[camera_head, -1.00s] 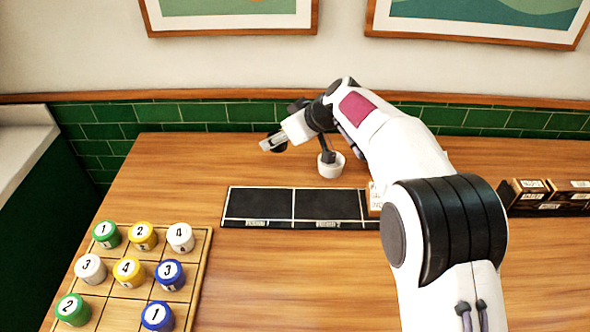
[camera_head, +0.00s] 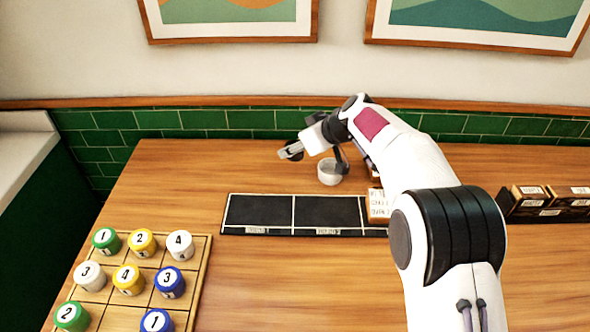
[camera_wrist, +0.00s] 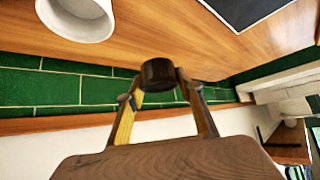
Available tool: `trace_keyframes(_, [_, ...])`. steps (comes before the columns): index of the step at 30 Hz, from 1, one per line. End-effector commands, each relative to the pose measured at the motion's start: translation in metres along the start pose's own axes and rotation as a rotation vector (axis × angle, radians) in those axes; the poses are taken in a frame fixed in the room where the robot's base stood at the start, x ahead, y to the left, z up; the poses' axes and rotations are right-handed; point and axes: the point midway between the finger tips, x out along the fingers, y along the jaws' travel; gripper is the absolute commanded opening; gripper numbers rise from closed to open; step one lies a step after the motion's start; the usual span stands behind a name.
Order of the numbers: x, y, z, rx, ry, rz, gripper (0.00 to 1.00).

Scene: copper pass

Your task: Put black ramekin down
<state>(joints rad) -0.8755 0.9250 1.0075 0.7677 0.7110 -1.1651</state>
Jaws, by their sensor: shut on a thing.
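The black ramekin (camera_wrist: 158,72) is small and dark and sits between my fingertips in the wrist view. My gripper (camera_wrist: 156,80) is shut on it, with one finger on each side. In the head view my gripper (camera_head: 291,150) is over the back of the table, and the black ramekin (camera_head: 296,153) shows only partly at its tip. The ramekin appears to be held off the table; its exact height is unclear. A white ramekin (camera_head: 330,173) stands on the table just right of my gripper, and it also shows in the wrist view (camera_wrist: 75,18).
A wooden grid (camera_head: 202,250) with numbered pieces is at front left. Dark boxes (camera_head: 545,200) stand at right. The back-left table is clear.

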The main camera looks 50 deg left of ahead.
Motion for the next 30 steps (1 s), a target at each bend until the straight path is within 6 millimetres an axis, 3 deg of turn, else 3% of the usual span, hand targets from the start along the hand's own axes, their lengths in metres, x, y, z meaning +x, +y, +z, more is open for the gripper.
trace_keyframes(6, [0.016, 0.000, 0.016, 0.001, -0.001, -0.001, 0.10])
trace_keyframes(20, [0.020, 0.000, 0.020, -0.001, 0.000, 0.000, 0.10])
trace_keyframes(30, [0.045, 0.000, 0.046, 0.001, -0.001, -0.001, 0.10])
